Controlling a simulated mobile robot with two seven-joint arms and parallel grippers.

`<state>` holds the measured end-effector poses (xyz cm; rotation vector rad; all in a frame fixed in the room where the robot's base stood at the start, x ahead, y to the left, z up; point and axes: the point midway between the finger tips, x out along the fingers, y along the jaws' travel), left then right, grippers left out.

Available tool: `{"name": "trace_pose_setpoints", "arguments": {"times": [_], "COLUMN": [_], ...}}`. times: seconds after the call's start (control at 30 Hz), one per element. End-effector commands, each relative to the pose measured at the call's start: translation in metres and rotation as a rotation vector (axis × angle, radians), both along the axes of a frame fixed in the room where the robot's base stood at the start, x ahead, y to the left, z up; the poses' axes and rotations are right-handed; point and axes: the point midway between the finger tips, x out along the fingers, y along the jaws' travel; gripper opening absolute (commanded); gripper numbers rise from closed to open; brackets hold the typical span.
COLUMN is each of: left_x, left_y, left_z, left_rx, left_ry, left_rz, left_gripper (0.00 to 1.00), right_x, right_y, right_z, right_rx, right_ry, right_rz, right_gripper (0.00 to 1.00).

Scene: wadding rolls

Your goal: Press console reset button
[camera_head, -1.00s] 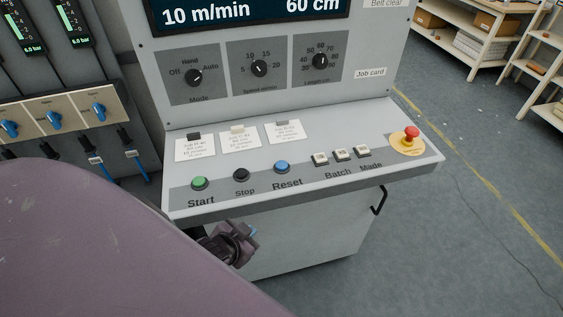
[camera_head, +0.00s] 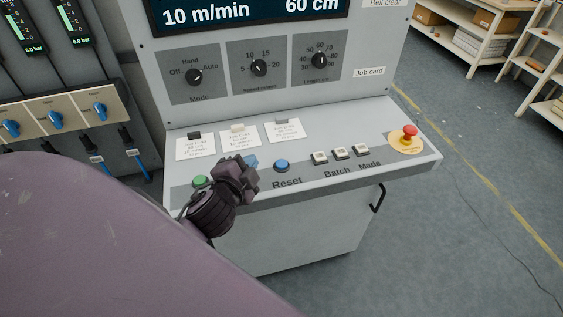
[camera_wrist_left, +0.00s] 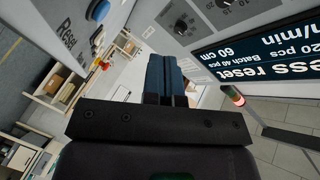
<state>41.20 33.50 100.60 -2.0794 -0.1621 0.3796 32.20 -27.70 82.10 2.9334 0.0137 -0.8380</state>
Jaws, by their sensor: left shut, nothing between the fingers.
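The blue Reset button (camera_head: 281,165) stands on the console's sloped front panel (camera_head: 330,180), above its printed "Reset" label. My left gripper (camera_head: 250,161) is shut and empty, just left of the Reset button and apart from it in the picture. It covers the black Stop button and its label. In the left wrist view the shut blue fingertips of the gripper (camera_wrist_left: 164,75) fill the middle, and the blue Reset button (camera_wrist_left: 97,10) shows at the top left edge beside its label. My right gripper is not in view.
Batch and Made buttons (camera_head: 339,153) and a red emergency stop (camera_head: 410,133) lie to the right. Job cards (camera_head: 284,129) lie behind the buttons. A hook handle (camera_head: 378,198) hangs below the panel's front edge.

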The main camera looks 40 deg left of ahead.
Motion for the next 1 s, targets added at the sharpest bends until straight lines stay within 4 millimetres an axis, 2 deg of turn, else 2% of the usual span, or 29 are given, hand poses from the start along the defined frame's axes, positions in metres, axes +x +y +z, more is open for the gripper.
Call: {"name": "trace_pose_setpoints", "arguments": {"times": [0.13, 0.2, 0.3, 0.4, 0.53, 0.67, 0.8, 0.97, 1.0], "left_x": [0.029, 0.042, 0.054, 0.061, 0.069, 0.077, 0.088, 0.1, 0.102], "left_y": [-0.01, -0.023, -0.045, -0.069, -0.091, -0.096, -0.077, -0.043, -0.036], "left_z": [0.046, 0.069, 0.093, 0.105, 0.102, 0.083, 0.06, 0.045, 0.044], "left_rx": [0.341, 0.553, 0.866, 1.186, 1.607, 2.025, 2.42, 2.721, -2.732], "left_ry": [-0.176, -0.271, -0.393, -0.494, -0.586, -0.62, -0.577, -0.46, 0.425], "left_rz": [-0.161, -0.258, -0.402, -0.55, -0.748, -0.963, -1.198, -1.425, 1.446], "left_gripper": [0.0, 0.0, 0.0, 0.0, 0.0, 0.0, 0.0, 0.0, 0.0], "right_x": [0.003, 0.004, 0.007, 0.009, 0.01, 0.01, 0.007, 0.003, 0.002], "right_y": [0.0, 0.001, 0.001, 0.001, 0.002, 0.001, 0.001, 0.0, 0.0], "right_z": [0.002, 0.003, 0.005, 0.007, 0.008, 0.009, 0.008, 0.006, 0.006], "right_rx": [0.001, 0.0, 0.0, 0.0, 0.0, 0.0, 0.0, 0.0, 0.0], "right_ry": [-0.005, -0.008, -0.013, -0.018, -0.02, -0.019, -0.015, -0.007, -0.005], "right_rz": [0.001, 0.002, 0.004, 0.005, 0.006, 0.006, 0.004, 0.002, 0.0], "right_gripper": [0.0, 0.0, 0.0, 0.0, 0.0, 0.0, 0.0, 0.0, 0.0]}}
